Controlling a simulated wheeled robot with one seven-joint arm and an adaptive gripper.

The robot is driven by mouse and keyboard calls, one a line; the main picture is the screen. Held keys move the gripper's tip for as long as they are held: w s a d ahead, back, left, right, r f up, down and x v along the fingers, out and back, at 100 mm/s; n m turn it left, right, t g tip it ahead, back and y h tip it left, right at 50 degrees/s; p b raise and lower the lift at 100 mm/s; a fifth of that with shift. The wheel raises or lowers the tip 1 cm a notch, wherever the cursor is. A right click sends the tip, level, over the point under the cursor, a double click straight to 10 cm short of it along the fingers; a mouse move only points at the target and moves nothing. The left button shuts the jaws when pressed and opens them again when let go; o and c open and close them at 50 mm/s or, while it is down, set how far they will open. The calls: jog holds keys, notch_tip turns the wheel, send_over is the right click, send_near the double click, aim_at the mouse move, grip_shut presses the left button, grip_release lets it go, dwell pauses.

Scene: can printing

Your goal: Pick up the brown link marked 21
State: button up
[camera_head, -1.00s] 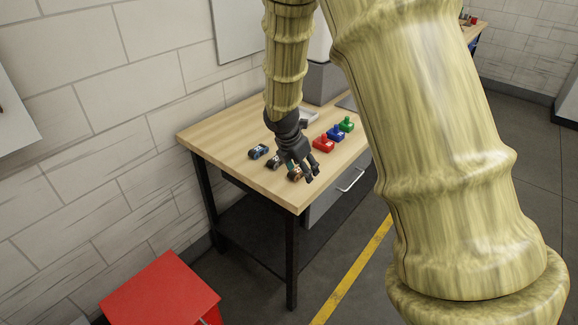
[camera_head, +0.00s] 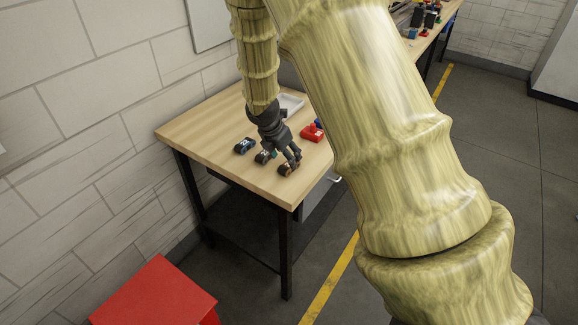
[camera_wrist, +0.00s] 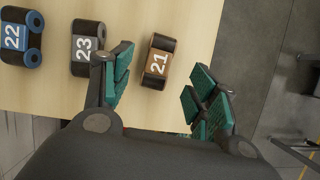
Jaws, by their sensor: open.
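The brown link marked 21 (camera_wrist: 158,62) lies on the wooden table near its edge, seen between my open fingers in the wrist view. In the head view the brown link (camera_head: 287,169) is close to the front corner, partly hidden by my gripper (camera_head: 283,158). My gripper (camera_wrist: 160,100) is open and empty, with green pads on its fingers. Its left finger reaches between the brown link and the grey link marked 23 (camera_wrist: 87,48). I cannot tell whether it touches either one. The blue link marked 22 (camera_wrist: 21,38) lies further left.
The table (camera_head: 195,128) also bears a red piece (camera_head: 311,133), a blue piece behind it and a light tray (camera_head: 290,103). My arm hides part of the table's right side. A red box (camera_head: 155,292) stands on the floor in front. A wall borders the table's left.

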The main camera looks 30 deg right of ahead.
aim_at(284, 169)
jog(key=shift+s+d, duration=0.1)
jog(key=shift+d, duration=0.05)
jog(key=shift+w+p+x, duration=0.1)
jog(key=shift+p+x, duration=0.35)
jog(key=shift+x, duration=0.35)
jog(key=shift+w+p+x, duration=0.15)
jog(key=shift+p+x, duration=0.25)
jog(key=shift+x, duration=1.35)
jog(key=shift+d+f+p, duration=0.1)
jog(key=shift+f+p, duration=0.1)
jog(key=shift+p, duration=0.15)
jog(key=c, duration=1.1)
